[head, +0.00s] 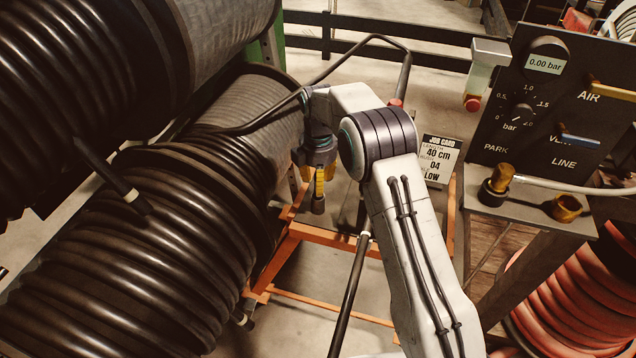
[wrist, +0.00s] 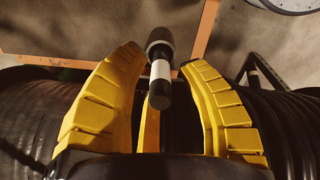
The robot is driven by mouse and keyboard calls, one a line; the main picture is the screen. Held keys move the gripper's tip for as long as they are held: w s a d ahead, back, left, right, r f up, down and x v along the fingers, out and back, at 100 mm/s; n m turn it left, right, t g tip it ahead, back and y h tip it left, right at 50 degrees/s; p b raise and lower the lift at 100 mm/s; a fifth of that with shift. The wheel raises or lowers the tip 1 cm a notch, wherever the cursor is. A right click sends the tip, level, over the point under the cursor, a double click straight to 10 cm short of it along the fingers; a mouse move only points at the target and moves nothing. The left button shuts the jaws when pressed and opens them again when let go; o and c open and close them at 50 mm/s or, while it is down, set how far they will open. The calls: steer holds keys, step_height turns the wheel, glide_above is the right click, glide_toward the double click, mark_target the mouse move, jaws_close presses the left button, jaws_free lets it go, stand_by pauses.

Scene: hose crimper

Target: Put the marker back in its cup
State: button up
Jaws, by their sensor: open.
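My gripper (head: 318,182) hangs in front of the big black hose reel, with its yellow fingers pointing down. In the wrist view the fingers (wrist: 162,75) are apart. A short dark cylinder with a white band (wrist: 160,84) shows between them, with gaps on both sides. Its dark end also shows just below the fingers in the head view (head: 318,205). I cannot tell for sure whether it is the marker or a hose end. An open brass cup-like holder (head: 566,208) sits on the control panel's ledge; I cannot tell whether it is the marker's cup.
Large black hose reels (head: 150,250) fill the left, with a banded hose end (head: 120,182) sticking out. An orange frame (head: 290,245) stands below my gripper, near a job card (head: 440,160). A gauge panel (head: 545,110) is at right, above a red hose coil (head: 570,300).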

step_height(320, 180, up, 11)
steer(key=shift+f+p, duration=0.1)
steer(key=shift+p, duration=1.1)
steer(key=shift+s+d+r, duration=0.1)
steer(key=shift+s+r, duration=0.1)
steer(key=shift+r, duration=0.15)
steer(key=s+d+r+m+t, duration=0.1)
steer(key=s+d+r+m, duration=0.35)
steer(key=s, duration=0.35)
steer(key=s+d+r+m, duration=0.3)
steer(key=s+r+m, duration=0.2)
steer(key=s, duration=0.2)
steer(key=s+d+f+m, duration=0.1)
steer(key=s+m, duration=0.3)
steer(key=s, duration=0.5)
steer(key=s+d+f+m+t, duration=0.1)
steer(key=s+d+f+m, duration=0.1)
steer(key=s, duration=0.8)
steer(key=shift+s+d+f+m+t, duration=0.25)
steer(key=shift+d+m, duration=0.35)
steer(key=shift+m, duration=0.65)
